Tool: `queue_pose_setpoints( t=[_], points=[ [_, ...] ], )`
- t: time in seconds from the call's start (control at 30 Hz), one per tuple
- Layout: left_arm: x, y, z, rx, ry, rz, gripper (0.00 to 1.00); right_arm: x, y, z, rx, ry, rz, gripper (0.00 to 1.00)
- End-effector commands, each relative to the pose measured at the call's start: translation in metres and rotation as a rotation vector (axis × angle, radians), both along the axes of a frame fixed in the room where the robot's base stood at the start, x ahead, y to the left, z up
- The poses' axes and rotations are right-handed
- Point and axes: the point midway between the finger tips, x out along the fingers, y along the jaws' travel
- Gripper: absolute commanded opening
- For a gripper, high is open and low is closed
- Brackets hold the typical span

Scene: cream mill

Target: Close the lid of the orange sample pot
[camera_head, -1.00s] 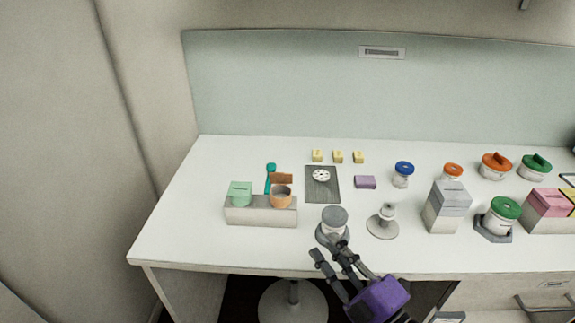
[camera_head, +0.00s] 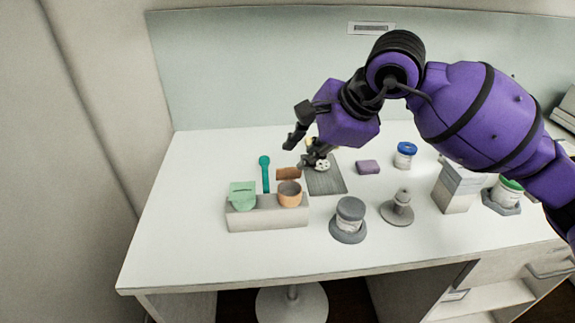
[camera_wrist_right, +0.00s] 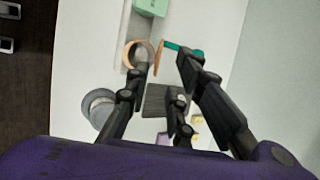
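The orange sample pot (camera_head: 290,197) sits in the right part of a grey block (camera_head: 268,219), with its mouth open. Its orange-brown lid (camera_head: 288,174) stands up behind it. In the right wrist view the pot (camera_wrist_right: 131,56) and the lid (camera_wrist_right: 159,57) show near the fingertips. My right gripper (camera_head: 301,151) is over the table behind the pot, pointing down and left. Its fingers (camera_wrist_right: 163,66) are spread, with the lid in the gap between them in that view. I cannot tell whether any finger touches it. My left gripper is not in view.
A closed green pot (camera_head: 242,196) shares the block, and a teal upright piece (camera_head: 265,174) stands behind. A dark grey mat (camera_head: 327,181) lies right of the pot. A grey-lidded jar (camera_head: 350,217) and a grey stand (camera_head: 397,207) are nearer the front. The left tabletop is clear.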

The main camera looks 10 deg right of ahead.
Motion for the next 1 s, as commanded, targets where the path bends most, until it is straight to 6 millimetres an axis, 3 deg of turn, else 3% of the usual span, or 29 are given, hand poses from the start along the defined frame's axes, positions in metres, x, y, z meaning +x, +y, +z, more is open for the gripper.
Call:
queue_pose_setpoints(
  t=[0.4, 0.77, 0.93, 1.0],
  points=[
    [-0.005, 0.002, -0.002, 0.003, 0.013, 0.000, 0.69, 0.023, 0.025, -0.050, 0.006, 0.005, 0.001, 0.22],
    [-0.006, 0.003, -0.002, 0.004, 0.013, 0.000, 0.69, 0.025, 0.027, -0.056, 0.005, 0.004, 0.002, 0.22],
    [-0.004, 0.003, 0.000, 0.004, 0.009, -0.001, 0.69, 0.025, 0.027, -0.056, 0.006, 0.004, 0.002, 0.00],
    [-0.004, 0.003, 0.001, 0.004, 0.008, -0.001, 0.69, 0.025, 0.027, -0.056, 0.006, 0.004, 0.002, 0.00]
  ],
)
